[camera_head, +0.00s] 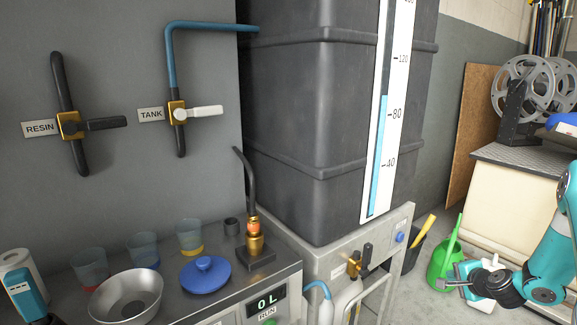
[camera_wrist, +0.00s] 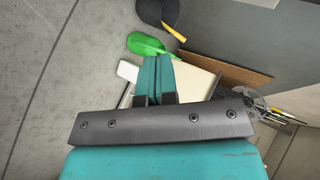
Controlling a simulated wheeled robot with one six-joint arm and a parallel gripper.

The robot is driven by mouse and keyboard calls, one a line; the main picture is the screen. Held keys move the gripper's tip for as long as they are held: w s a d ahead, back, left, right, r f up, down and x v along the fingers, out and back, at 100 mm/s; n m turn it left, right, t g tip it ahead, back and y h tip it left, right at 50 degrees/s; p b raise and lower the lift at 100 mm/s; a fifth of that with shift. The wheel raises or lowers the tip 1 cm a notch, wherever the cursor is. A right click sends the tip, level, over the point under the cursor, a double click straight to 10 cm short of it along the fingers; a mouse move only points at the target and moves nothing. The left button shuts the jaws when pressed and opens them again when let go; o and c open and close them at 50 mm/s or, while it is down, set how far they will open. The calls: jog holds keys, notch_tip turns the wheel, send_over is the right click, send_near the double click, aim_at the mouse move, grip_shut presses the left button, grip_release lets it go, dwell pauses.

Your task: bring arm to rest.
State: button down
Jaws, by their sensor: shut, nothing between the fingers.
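My gripper (camera_head: 443,284) is at the lower right in the head view, at the end of my teal arm, out in front of the floor area to the right of the tank stand. Nothing shows in its jaws. In the wrist view its two teal fingers (camera_wrist: 158,78) lie side by side, shut against each other. A dark bar of the gripper crosses the view below them. Most of my upper arm is outside the head view.
A green watering can (camera_head: 444,266) stands behind my gripper in the head view. A dark bucket (camera_head: 414,250) stands left of it. A cabinet (camera_head: 515,205) with a reel machine (camera_head: 525,95) is at the right. The steel bench (camera_head: 170,300) with cups fills the left.

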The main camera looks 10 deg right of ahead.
jog(key=w+a+r+n+g+y, duration=0.1)
jog(key=w+a+r+n+y, duration=0.15)
jog(key=a+r, duration=0.4)
jog(key=w+a+r+n+y, duration=0.25)
jog(key=a+r+n, duration=0.2)
jog(key=a, duration=0.35)
jog(key=s+a+r+n+g+y, duration=0.1)
jog(key=s+a+r+n+g, duration=0.25)
jog(key=a, duration=0.55)
jog(key=s+a+r+n+g+y, duration=0.15)
jog(key=a+r+n, duration=0.25)
jog(key=a+r, duration=0.45)
jog(key=s+a+r+n+g, duration=0.2)
jog(key=s+a+r+n, duration=0.25)
jog(key=s+a, duration=0.65)
jog(key=s+a+r+n+g+h, duration=0.25)
jog(key=s+n, duration=0.45)
jog(key=s, duration=1)
notch_tip(320, 180, up, 14)
jog(key=p, duration=1.4)
jog(key=shift+w+a+m+g+y, duration=0.3)
jog(key=shift+w+a+g+y, duration=0.05)
jog(key=shift+w+a+y, duration=0.1)
jog(key=shift+w, duration=0.1)
